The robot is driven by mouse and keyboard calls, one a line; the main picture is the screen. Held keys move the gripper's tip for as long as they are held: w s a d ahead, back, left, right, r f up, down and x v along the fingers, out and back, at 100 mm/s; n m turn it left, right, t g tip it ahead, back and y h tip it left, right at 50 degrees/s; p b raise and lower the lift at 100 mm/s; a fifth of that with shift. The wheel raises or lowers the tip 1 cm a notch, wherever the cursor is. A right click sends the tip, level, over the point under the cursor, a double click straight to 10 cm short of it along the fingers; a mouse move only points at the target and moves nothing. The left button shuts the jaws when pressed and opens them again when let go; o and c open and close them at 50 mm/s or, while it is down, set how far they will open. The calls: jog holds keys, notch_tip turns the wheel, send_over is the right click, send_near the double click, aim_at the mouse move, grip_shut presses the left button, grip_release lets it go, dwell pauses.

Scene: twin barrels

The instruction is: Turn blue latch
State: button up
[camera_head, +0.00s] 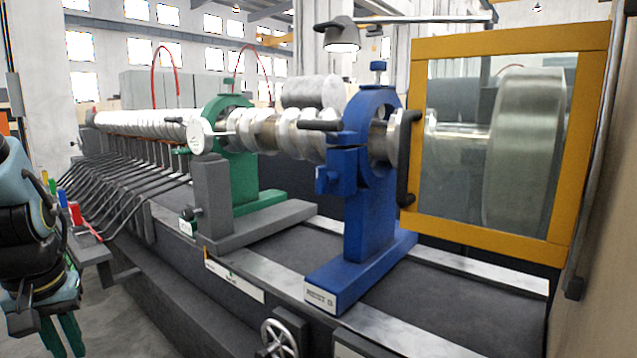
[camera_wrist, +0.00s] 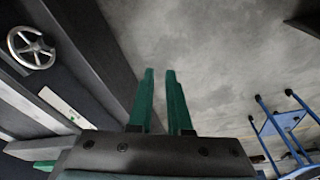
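The blue stand (camera_head: 368,185) rises from the machine bed right of centre in the head view, with a ring around the shaft. At its left side are a dark bar handle (camera_head: 320,125) and a blue block-like knob (camera_head: 327,180); which of them is the latch I cannot tell for sure. My gripper (camera_head: 67,350) hangs low at the left edge, pointing down, far from the blue stand. In the wrist view its two green fingers (camera_wrist: 160,74) stand apart with nothing between them. The blue stand is not in the wrist view.
A green stand (camera_head: 238,160) holds the shaft (camera_head: 265,132) left of the blue one. A yellow-framed clear guard (camera_head: 505,245) is at the right. A handwheel (camera_head: 280,338) sticks out in front. Coloured-handled levers (camera_head: 74,212) lie near my arm. The floor (camera_wrist: 225,60) below my gripper looks clear.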

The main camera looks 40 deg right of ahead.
jog(key=shift+o, duration=1.4)
jog(key=w+d+r+m+t+h+b, duration=0.1)
jog(key=w+d+m+t, duration=0.1)
jog(key=w+d, duration=0.3)
jog(key=shift+w+d+r+t, duration=0.2)
jog(key=shift+w+t, duration=0.1)
jog(key=shift+t, duration=0.4)
jog(key=shift+o, duration=1)
jog(key=w+d+r+m+t+h+b, duration=0.1)
jog(key=w+d+r+m+t+h, duration=0.2)
jog(key=d, duration=0.7)
notch_tip(320, 180, up, 2)
jog(key=shift+d+r+h, duration=0.1)
jog(key=shift+d+h, duration=0.25)
jog(key=shift+h, duration=0.25)
jog(key=m+g+h+b, duration=0.2)
jog(key=m+g+h, duration=0.2)
jog(key=m+h, duration=0.65)
send_near(317, 179)
jog(key=f+n+h, duration=0.1)
jog(key=n+h, duration=0.1)
jog(key=shift+y, duration=0.25)
jog(key=p+x, duration=0.1)
jog(key=x, duration=1)
jog(key=shift+f, duration=0.1)
grip_shut()
